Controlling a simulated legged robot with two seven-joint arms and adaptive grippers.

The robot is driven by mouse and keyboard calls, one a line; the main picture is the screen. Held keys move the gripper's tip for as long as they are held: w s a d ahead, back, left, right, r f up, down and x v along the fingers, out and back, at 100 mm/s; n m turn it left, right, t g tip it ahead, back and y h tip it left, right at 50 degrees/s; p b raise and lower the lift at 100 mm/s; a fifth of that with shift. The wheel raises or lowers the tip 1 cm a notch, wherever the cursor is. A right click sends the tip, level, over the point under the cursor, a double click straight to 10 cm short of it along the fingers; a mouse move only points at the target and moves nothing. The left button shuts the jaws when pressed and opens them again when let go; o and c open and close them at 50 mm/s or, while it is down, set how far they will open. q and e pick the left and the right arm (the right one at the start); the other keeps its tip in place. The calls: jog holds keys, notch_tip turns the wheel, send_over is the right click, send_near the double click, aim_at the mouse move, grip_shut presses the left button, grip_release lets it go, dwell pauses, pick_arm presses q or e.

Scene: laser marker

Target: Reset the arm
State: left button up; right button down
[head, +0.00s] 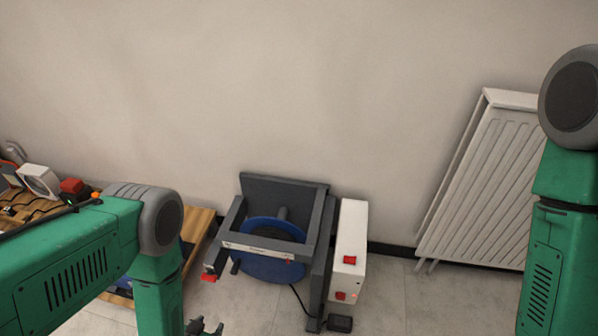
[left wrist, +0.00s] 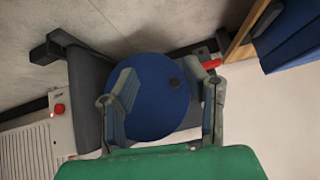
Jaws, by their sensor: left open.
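My left arm (head: 70,265) comes in from the left, bent down at its grey joint. My left gripper (head: 205,327) shows only partly at the bottom edge of the head view. In the left wrist view, its two fingers (left wrist: 168,80) are spread apart with nothing held between them. Behind them is the blue round disc (left wrist: 155,110) of the dark grey machine (head: 262,205). My right arm (head: 556,240) hangs at the right edge of the head view. Its gripper is out of view.
A white control box (head: 349,240) with red buttons stands against the machine's right side. A white ribbed radiator-like panel (head: 480,185) leans at the wall on the right. A wooden table (head: 197,228) with several items is at the left. Grey floor lies between machine and panel.

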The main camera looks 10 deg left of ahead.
pick_arm(q)
jog(key=s+r+n+g, duration=0.1)
jog(key=s+r+g, duration=0.3)
jog(key=s+r, duration=0.45)
jog(key=s+r+g, duration=0.4)
jog(key=s+r, duration=0.1)
jog(key=r, duration=0.6)
notch_tip(320, 180, up, 14)
jog(key=p, duration=1.5)
jog(key=shift+w+r, duration=0.15)
jog(key=shift+c, duration=0.9)
